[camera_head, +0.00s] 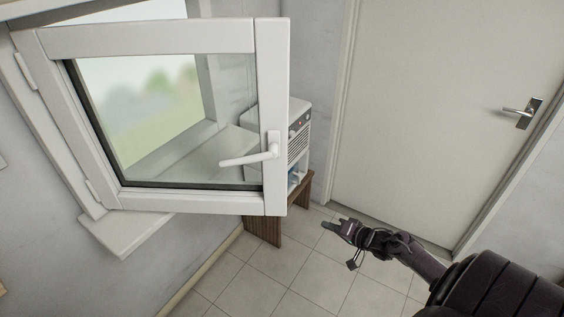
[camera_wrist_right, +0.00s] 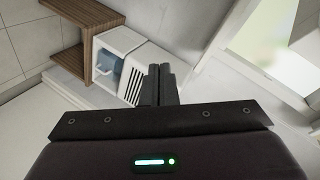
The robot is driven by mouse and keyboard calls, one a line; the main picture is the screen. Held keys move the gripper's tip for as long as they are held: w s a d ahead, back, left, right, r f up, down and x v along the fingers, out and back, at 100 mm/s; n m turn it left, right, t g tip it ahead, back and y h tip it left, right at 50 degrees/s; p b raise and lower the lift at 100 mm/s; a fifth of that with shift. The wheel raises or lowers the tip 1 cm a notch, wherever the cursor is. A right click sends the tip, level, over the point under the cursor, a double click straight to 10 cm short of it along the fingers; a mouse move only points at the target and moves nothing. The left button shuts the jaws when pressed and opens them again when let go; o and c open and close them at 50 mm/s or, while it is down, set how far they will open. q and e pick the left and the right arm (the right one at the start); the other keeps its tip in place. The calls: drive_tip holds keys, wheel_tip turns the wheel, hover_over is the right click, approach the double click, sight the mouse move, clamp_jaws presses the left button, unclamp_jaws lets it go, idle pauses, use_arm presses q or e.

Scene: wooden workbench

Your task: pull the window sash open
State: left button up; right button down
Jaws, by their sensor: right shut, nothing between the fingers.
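The white window sash (camera_head: 273,95) stands swung out from its frame into the room, hinged on the left. Its white handle (camera_head: 250,157) sits on the sash's right stile, with the lever lying nearly level and pointing left. My right gripper (camera_head: 324,224) is below and to the right of the sash, apart from the handle. In the right wrist view the two dark fingers (camera_wrist_right: 159,72) are together with nothing between them. My left gripper is in neither view.
A white appliance (camera_head: 298,135) on a brown wooden stand (camera_head: 265,228) is partly behind the sash; the appliance also shows in the right wrist view (camera_wrist_right: 122,68). A closed pale door (camera_head: 430,110) with a metal handle (camera_head: 522,112) is at the right. The tiled floor (camera_head: 270,275) is clear in front.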

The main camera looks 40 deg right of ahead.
drive_tip(key=w+a+r+m+t+y, duration=0.1)
drive_tip(key=w+r+y, duration=0.25)
drive_tip(key=r, duration=1.05)
drive_tip(key=w+a+r+t+y, duration=0.1)
drive_tip(key=w+r+y, duration=0.25)
drive_tip(key=r, duration=1.05)
drive_tip(key=w+a+p, duration=0.4)
drive_tip(key=a+p, duration=0.2)
drive_tip(key=a, duration=0.1)
drive_tip(key=shift+a+f+m, duration=0.15)
drive_tip(key=shift+f+m, duration=0.15)
drive_tip(key=shift+f, duration=0.1)
